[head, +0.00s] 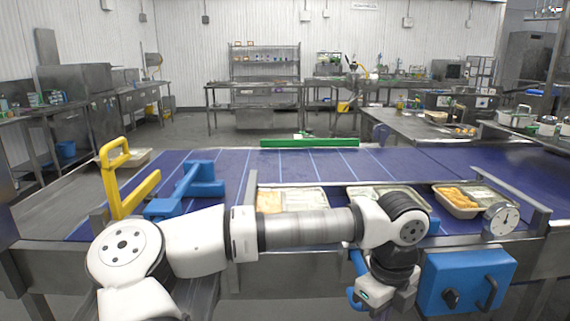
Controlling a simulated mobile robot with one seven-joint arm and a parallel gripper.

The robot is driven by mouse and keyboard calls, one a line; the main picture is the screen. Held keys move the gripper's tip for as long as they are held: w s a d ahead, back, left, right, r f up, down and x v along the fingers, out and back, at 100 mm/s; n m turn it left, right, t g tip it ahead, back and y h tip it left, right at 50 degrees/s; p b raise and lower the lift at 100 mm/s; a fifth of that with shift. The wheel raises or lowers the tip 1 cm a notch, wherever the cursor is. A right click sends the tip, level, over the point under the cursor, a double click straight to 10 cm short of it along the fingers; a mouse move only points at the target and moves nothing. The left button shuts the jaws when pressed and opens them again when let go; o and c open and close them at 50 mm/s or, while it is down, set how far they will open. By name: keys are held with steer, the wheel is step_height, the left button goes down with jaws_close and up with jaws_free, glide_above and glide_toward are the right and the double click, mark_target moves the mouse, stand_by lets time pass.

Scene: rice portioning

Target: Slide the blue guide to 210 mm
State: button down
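The blue guide (190,188) appears to be the blue block with a bar across it, on the left part of the blue belt, right of the yellow piece. No readable millimetre scale shows near it. My arm crosses the front of the belt and bends down at the right. My gripper (362,294) is at the lower right, below the belt's front edge and left of a blue box, well apart from the blue guide. Blue parts show beside it, but whether its fingers are open or shut is unclear.
A yellow handled piece (122,182) stands left of the blue guide. A green bar (310,143) lies at the belt's far edge. Food trays (462,209) sit on the belt, near a round dial (501,218). The blue box (465,283) has black handles.

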steer(key=shift+w, duration=0.5)
stand_by(0.3)
steer(key=shift+s, duration=0.15)
steer(key=s+b, duration=0.1)
steer(key=s, duration=0.2)
steer(key=shift+s+b, duration=0.1)
steer(key=shift+b, duration=0.25)
stand_by(0.3)
step_height(320, 180, up, 9)
steer(key=p, duration=0.5)
stand_by(0.6)
